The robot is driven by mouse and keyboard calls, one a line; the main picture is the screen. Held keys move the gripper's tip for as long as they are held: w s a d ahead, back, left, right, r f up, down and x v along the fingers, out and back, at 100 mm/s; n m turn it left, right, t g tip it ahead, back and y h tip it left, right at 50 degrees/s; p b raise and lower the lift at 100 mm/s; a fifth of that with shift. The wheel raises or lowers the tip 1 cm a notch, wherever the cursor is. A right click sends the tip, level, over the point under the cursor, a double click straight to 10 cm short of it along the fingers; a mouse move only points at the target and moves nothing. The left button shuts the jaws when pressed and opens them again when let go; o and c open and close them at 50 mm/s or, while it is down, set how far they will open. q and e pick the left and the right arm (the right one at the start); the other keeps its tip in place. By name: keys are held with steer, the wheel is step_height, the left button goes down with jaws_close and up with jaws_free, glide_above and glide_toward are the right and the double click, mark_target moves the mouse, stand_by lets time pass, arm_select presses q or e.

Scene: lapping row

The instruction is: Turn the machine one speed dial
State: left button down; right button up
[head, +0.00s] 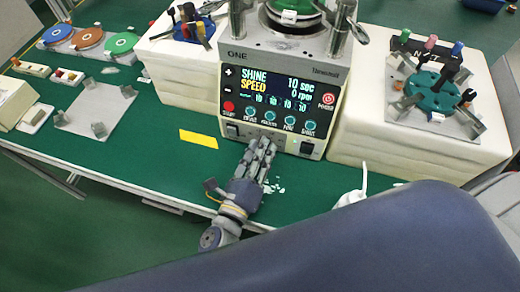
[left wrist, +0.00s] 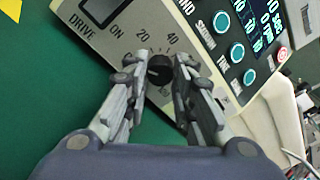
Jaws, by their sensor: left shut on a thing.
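Machine one (head: 228,82), a silver box marked ONE, stands on the green table. Its display (head: 275,84) reads SHINE 10 sec and SPEED 0 rpm. My left gripper (head: 264,146) is at the lower front of the machine and hides the dial in the head view. In the left wrist view the dark round speed dial (left wrist: 159,70) sits between the fingertips of my left gripper (left wrist: 158,68), which is shut on it. Scale marks 20 and 40 show around the dial. I cannot tell exactly where the dial points. My right gripper is not in view.
White blocks flank the machine; the right one (head: 400,135) bears a plate with a teal holder (head: 434,92). A yellow strip (head: 198,139) lies left of my gripper. Colored discs (head: 88,39) and a plate (head: 92,106) lie further left. The table front is mostly clear.

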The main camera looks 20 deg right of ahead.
arm_select(q)
steer(key=m+p, duration=0.1)
steer(key=m, duration=0.2)
steer(key=m+p, duration=0.1)
steer(key=m, duration=0.3)
steer(key=shift+r+m+y, duration=0.1)
steer(key=shift+m+y, duration=0.3)
steer(key=m+p, duration=0.1)
steer(key=m, duration=0.2)
steer(key=m+p, duration=0.1)
steer(key=m, duration=0.2)
steer(key=shift+m+y, duration=0.3)
steer(key=shift+y, duration=0.1)
steer(key=m+p, duration=0.1)
steer(key=m, duration=0.5)
steer(key=shift+d+t+p, duration=0.1)
steer(key=shift+t+p, duration=0.3)
steer(key=m+y+p, duration=0.1)
steer(key=m, duration=0.2)
steer(key=shift+m, duration=0.3)
steer(key=shift+m+t, duration=0.3)
steer(key=shift+m, duration=0.9)
